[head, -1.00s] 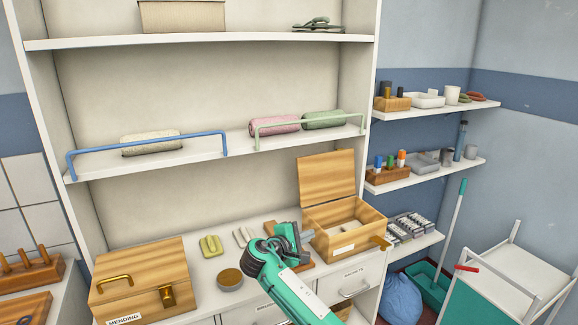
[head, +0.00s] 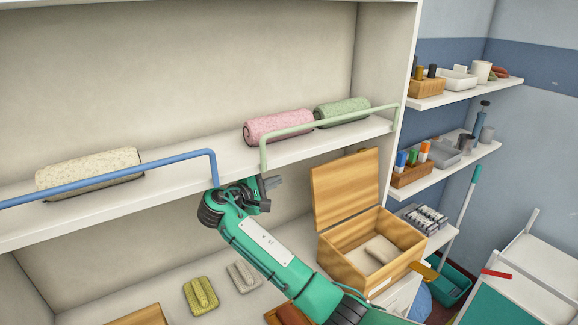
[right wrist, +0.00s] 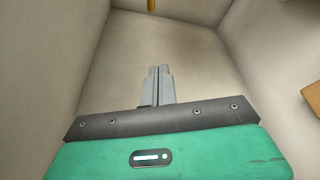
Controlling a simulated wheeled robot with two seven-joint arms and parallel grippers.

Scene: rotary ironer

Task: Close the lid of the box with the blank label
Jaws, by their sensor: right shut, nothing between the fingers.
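The open wooden box (head: 345,262) stands on the counter right of centre in the head view. Its lid (head: 346,190) is raised upright at the back. A pale label (head: 380,287) shows on its front, too small to read for any writing. A light object (head: 381,249) lies inside. My right gripper (head: 272,182) is shut and empty, left of the raised lid and apart from it, near the shelf rail. Its shut fingers also show in the right wrist view (right wrist: 157,72). My left gripper is not in view.
Above is a shelf with a blue rail (head: 150,165), a green rail (head: 330,130), a pink roll (head: 278,127) and a green roll (head: 342,111). A yellow-green item (head: 201,296) and a beige item (head: 243,277) lie on the counter. A corner of another wooden box (head: 140,315) shows below.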

